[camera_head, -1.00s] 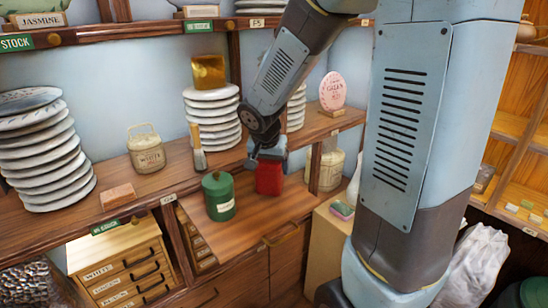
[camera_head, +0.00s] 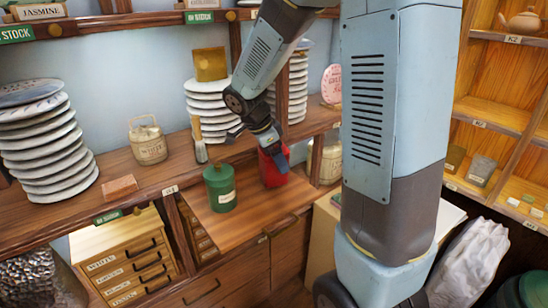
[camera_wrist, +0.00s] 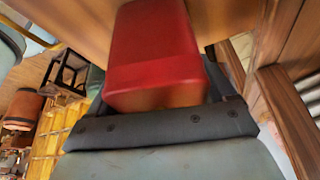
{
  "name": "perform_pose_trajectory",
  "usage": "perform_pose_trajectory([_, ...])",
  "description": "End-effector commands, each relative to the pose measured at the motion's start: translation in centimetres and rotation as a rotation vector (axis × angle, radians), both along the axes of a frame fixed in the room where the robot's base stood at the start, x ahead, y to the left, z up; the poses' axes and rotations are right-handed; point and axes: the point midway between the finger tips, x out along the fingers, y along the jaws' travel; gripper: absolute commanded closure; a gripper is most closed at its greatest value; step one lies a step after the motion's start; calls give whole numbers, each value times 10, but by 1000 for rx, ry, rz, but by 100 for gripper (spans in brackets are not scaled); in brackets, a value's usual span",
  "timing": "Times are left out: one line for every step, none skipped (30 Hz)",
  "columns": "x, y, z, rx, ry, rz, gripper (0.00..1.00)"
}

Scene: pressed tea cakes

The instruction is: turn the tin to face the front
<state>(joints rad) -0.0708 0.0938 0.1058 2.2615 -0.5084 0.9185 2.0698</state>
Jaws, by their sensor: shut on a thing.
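A red tin (camera_head: 273,166) is on the wooden pull-out board (camera_head: 242,217), right of a green lidded tin (camera_head: 220,187) with a pale label towards me. My gripper (camera_head: 267,142) comes down from above and is shut on the red tin near its top. The red tin looks turned and slightly tilted; I cannot tell whether its base rests flat. In the wrist view the red tin (camera_wrist: 155,50) fills the space between the dark jaws. Its visible sides are plain red, and no label shows. The jaws hide part of it.
A brush (camera_head: 199,140), a cream canister (camera_head: 148,142) and stacked plates (camera_head: 45,140) stand on the shelf behind and left. Another cream canister (camera_head: 330,160) is close to the right of the red tin. The front of the board is clear.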

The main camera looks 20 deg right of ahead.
Motion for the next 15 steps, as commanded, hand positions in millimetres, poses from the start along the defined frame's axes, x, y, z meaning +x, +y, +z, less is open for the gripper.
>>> perform_pose_trajectory([0,0,0,0,1,-64,49])
perform_pose_trajectory([0,0,0,0,2,-106,49])
perform_pose_trajectory([0,0,0,0,0,-162,49])
perform_pose_trajectory([-1,0,0,0,1,-205,49])
perform_pose_trajectory([-1,0,0,1,1,-247,49])
perform_pose_trajectory([-2,0,0,-1,2,-304,49])
perform_pose_trajectory([-2,0,0,0,2,-348,49])
perform_pose_trajectory([-2,0,0,0,1,-393,49])
perform_pose_trajectory([-2,1,0,0,2,-453,49])
perform_pose_trajectory([-3,1,0,0,1,-499,49])
perform_pose_trajectory([-3,1,0,-1,2,-546,49])
perform_pose_trajectory([-3,1,0,0,1,-609,49])
perform_pose_trajectory([-4,2,0,0,2,-657,49])
perform_pose_trajectory([-4,1,0,-1,1,-705,49])
perform_pose_trajectory([-4,2,0,0,1,-769,49])
